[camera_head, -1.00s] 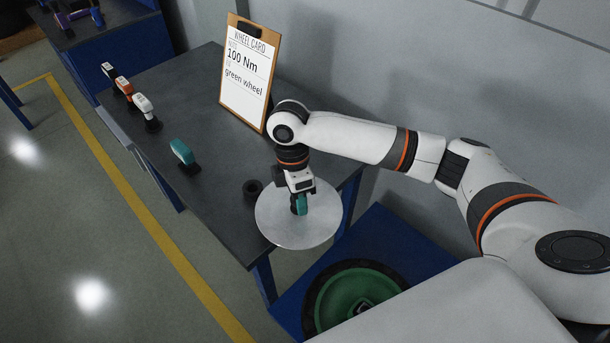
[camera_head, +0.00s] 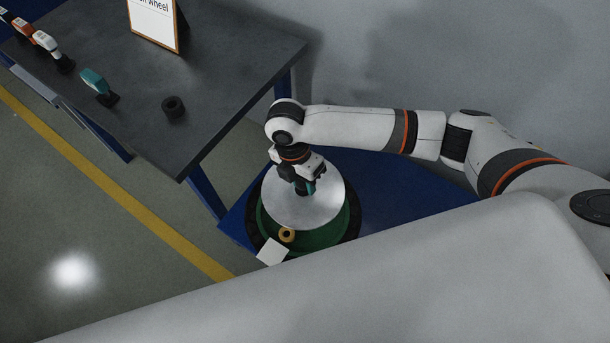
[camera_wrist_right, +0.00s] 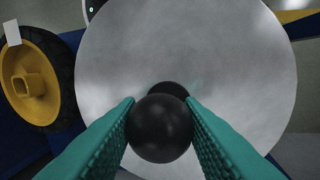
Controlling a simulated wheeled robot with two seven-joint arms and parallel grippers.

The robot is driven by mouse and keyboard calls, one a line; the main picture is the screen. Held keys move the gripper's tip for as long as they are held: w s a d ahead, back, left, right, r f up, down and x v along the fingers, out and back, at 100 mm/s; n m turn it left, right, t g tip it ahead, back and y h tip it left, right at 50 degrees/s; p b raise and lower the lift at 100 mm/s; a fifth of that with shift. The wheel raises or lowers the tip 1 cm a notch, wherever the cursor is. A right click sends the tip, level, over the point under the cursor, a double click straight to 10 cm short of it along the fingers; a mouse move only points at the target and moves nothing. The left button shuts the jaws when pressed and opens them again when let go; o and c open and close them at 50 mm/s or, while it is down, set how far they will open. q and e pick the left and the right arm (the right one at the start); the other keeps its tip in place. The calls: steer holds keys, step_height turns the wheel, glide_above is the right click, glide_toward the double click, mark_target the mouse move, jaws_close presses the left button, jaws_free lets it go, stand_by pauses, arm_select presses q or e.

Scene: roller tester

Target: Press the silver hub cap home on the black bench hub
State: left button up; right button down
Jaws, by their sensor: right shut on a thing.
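The silver hub cap (camera_head: 300,212) is a wide, shiny disc. My right gripper (camera_head: 305,187) holds it from above, with its teal fingers shut on the black ball knob (camera_wrist_right: 160,128) at the cap's middle. In the right wrist view the cap (camera_wrist_right: 190,60) fills most of the picture. In the head view the cap covers part of a green wheel; I cannot tell the gap between them. The black bench hub (camera_head: 174,106) is a short dark ring on the grey table, up and left of the cap and apart from it. My left gripper is not in view.
The green wheel (camera_head: 322,240) lies on a blue surface (camera_head: 395,185). A yellow part (camera_head: 287,235) and a white tag (camera_head: 272,252) are beside the cap. A teal-topped tool (camera_head: 95,82) and a wheel card (camera_head: 154,20) stand on the table (camera_head: 225,80).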

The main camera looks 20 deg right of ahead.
mark_target(303, 193)
steer(key=shift+r+p, duration=0.2)
steer(key=shift+p, duration=0.5)
steer(key=shift+f+b, duration=0.5)
steer(key=shift+f, duration=0.15)
steer(key=shift+f+b, duration=1.15)
steer(key=shift+f, duration=1.25)
steer(key=shift+p, duration=0.7)
steer(key=shift+f, duration=0.2)
